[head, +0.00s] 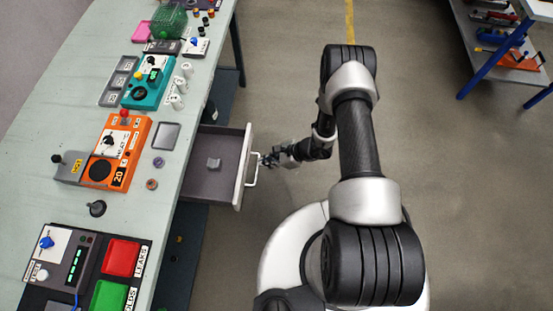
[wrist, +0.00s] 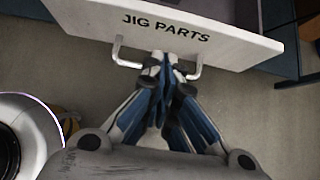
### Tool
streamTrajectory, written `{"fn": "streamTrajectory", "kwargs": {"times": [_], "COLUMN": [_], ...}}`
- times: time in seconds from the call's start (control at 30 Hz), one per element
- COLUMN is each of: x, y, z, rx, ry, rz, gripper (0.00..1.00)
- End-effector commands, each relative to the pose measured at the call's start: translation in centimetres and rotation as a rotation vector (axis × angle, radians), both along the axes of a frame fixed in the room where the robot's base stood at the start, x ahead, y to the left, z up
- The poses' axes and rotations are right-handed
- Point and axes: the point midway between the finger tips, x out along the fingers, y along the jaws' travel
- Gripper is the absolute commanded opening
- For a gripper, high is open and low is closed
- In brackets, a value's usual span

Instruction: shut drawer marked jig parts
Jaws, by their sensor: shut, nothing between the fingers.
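The drawer marked JIG PARTS (wrist: 190,28) stands open under the workbench. My gripper (wrist: 163,62) is shut and empty. Its fingertips are at the handle, between its two ends; I cannot tell whether they touch it. In the head view my gripper (head: 268,160) is just right of the drawer front.
The workbench (head: 190,115) runs along the left with an orange device (head: 115,150), a teal device (head: 147,82) and red and green bins on top. Clear floor (head: 270,60) lies right of the bench. A blue-legged shelf (head: 480,65) stands at the far right.

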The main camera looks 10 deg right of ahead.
Motion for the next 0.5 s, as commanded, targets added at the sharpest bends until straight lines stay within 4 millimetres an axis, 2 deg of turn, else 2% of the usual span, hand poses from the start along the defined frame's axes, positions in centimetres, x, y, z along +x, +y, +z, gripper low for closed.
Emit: {"fn": "streamTrajectory", "kwargs": {"times": [0.07, 0.23, 0.5], "x": [0.3, 1.2, 1.7], "y": [1.1, 3.5, 4.6], "z": [-1.4, -0.9, -0.8], "rx": [0.0, 0.0, 0.0], "ry": [0.001, -0.001, -0.001], "rz": [0.004, 0.003, -0.001], "gripper": [0.0, 0.0, 0.0]}}
